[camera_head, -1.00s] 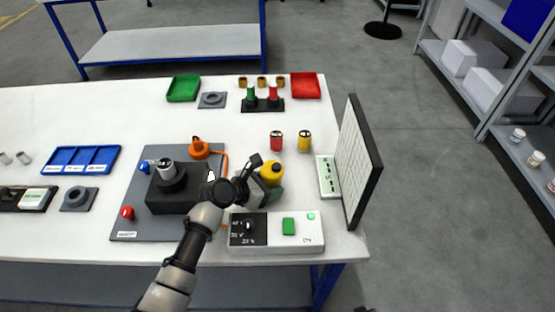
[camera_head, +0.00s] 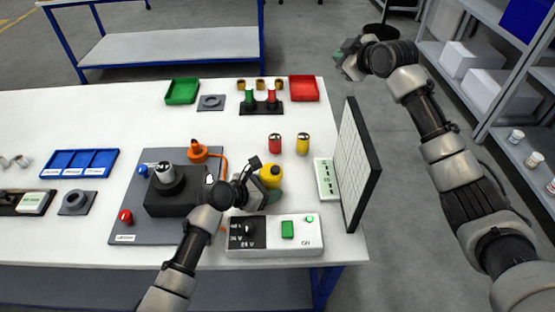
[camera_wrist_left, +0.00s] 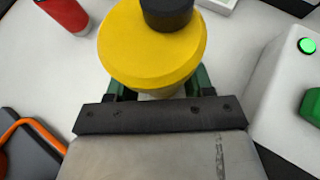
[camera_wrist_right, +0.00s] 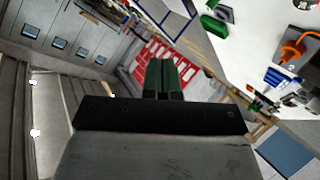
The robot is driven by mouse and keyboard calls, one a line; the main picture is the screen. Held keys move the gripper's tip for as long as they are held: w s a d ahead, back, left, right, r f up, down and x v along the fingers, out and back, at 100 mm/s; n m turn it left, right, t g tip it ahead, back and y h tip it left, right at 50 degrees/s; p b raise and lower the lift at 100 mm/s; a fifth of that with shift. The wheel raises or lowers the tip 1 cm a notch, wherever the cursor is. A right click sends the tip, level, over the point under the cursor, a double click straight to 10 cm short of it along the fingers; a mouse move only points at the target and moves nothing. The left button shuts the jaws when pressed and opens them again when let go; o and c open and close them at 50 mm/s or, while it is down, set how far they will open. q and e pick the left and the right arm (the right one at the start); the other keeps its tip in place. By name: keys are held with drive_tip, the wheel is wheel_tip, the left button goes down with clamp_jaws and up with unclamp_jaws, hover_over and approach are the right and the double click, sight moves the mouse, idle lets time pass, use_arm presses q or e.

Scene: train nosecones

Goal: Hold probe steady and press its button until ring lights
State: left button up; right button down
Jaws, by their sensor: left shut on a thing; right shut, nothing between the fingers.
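A yellow round-bodied piece (camera_head: 271,170) with a black top, which looks like the probe, stands upright near the front right of the table. In the left wrist view the yellow piece (camera_wrist_left: 150,52) shows its black cap (camera_wrist_left: 167,12) on top. My left gripper (camera_head: 268,186) is shut on it, with the green fingers under the wide yellow part. No lit ring shows on it. My right gripper (camera_head: 345,62) is up beyond the table's right side, well apart from the probe. In the right wrist view its green fingers (camera_wrist_right: 165,75) are together and empty.
A white control box (camera_head: 275,245) with a green button and lit green lamp sits just in front. A white upright panel (camera_head: 353,165) stands at the right edge. Red (camera_head: 275,144) and yellow-topped (camera_head: 303,144) cylinders stand behind. An orange cabled piece (camera_head: 197,151) is left.

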use_arm(q)
drive_tip(key=shift+a, duration=0.1)
use_arm(e)
drive_tip(key=s+a+n+g+y, duration=0.1)
drive_tip(key=s+a+n+g, duration=0.2)
drive_tip(key=s+a+g, duration=0.5)
drive_tip(key=n+g+h, duration=0.2)
drive_tip(key=g+h, duration=0.1)
hover_over(274, 169)
drive_tip(key=d, duration=0.4)
wheel_tip(274, 169, down, 2)
drive_tip(key=shift+s+a+f+n+g, duration=0.1)
drive_tip(key=shift+a+f+n+g, duration=0.1)
drive_tip(key=shift+f+n+g, duration=0.15)
drive_tip(key=x, duration=0.8)
drive_tip(key=d+x, duration=0.1)
drive_tip(key=x, duration=0.4)
drive_tip(key=shift+d+f, duration=0.1)
drive_tip(key=shift+f, duration=0.55)
